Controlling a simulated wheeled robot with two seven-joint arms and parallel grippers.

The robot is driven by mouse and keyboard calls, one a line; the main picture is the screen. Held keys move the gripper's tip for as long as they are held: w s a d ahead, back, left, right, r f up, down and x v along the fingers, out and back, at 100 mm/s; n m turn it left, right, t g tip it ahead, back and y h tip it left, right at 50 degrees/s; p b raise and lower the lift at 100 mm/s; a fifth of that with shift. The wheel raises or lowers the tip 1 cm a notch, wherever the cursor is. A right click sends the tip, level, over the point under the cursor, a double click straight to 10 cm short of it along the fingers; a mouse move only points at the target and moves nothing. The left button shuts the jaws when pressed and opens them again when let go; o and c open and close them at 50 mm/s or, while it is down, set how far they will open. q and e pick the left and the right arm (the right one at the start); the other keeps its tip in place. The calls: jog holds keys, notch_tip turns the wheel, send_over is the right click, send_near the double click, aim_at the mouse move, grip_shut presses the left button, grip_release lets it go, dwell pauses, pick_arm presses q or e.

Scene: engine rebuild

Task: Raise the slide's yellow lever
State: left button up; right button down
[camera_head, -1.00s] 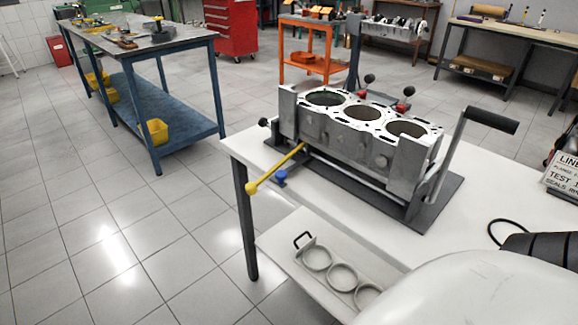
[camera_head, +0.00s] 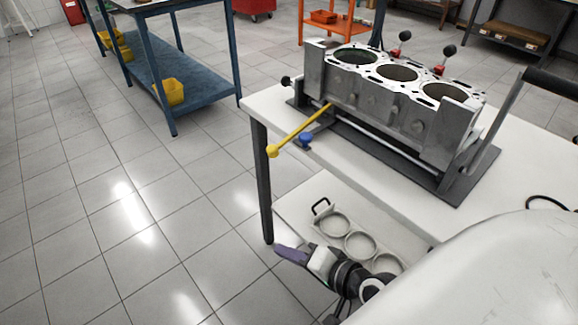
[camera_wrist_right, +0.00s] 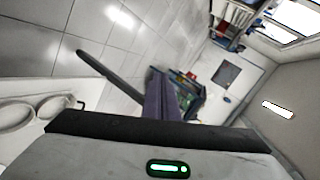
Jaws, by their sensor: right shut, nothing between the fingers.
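The yellow lever (camera_head: 300,131) sticks out from the front left of the slide fixture under the grey engine block (camera_head: 390,95). It slants down to the left, and its ball end hangs past the table edge. My right gripper (camera_head: 280,250) is low, below the lever's ball end and in front of the table's left leg, apart from the lever. Its purple fingers are together and empty. In the right wrist view the purple fingers (camera_wrist_right: 160,98) also show, and the lever is not recognisable there. My left gripper is in neither view.
A blue knob (camera_head: 305,139) sits beside the lever on the white table (camera_head: 262,103). A lower shelf holds a tray with rings (camera_head: 335,224) close to my right gripper. A blue workbench (camera_head: 165,75) stands at the far left. The floor between is clear.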

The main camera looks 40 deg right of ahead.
pick_arm(q)
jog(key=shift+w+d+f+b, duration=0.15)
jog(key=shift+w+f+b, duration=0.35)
jog(key=shift+b, duration=0.4)
pick_arm(e)
jog(key=w+d+r+m+t+h, duration=0.2)
jog(key=w+d+r+m+t, duration=0.3)
jog(key=d+r+m, duration=0.6)
jog(key=d+m, duration=0.1)
jog(key=m, duration=0.3)
jog(key=shift+r, duration=0.2)
pick_arm(q)
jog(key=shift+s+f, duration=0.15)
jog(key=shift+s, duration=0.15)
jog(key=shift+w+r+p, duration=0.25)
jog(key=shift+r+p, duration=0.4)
jog(key=shift+p, duration=0.1)
pick_arm(e)
jog(key=w, duration=1)
jog(key=shift+a+f, duration=0.2)
jog(key=shift+f, duration=0.1)
jog(key=shift+a+r, duration=0.1)
